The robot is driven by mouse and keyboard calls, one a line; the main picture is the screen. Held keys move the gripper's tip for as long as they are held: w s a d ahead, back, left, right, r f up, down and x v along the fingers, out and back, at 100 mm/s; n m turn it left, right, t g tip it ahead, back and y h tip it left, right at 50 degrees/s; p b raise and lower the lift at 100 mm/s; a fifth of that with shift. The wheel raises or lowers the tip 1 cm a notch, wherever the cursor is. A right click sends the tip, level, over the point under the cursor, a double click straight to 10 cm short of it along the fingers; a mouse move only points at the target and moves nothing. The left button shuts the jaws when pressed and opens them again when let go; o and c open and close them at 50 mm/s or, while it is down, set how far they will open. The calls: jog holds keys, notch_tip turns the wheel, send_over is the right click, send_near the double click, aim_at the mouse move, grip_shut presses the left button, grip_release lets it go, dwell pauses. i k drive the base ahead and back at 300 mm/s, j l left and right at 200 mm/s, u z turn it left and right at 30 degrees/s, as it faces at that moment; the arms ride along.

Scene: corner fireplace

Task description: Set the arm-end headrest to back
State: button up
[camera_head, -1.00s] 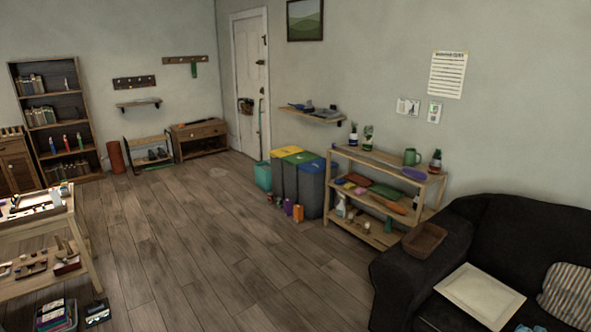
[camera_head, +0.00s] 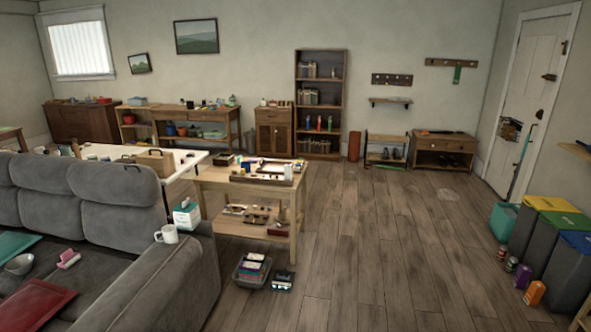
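A grey sofa (camera_head: 150,290) fills the lower left of the head view, seen from its seat side. Its back carries several puffy headrests; the one nearest the sofa's arm end (camera_head: 115,190) stands up above the back. Another headrest (camera_head: 42,176) shows farther left. Whether the end headrest's tilt is forward or back I cannot tell for sure. My gripper is not in view.
A wooden table (camera_head: 250,185) with trays stands behind the sofa. A bin of books (camera_head: 252,270) sits on the floor beside it. Colored bins (camera_head: 545,235) and small cans (camera_head: 534,292) stand at the right. The wooden floor in the middle is clear.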

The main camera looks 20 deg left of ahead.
aim_at(110, 183)
jog(key=i+j+u, duration=0.2)
jog(key=i+u, duration=0.25)
jog(key=i, duration=0.2)
jog(key=i+u, duration=0.45)
jog(key=i, duration=0.25)
jog(key=i+l+u, duration=0.3)
jog(key=i+u, duration=0.15)
jog(key=i, duration=0.2)
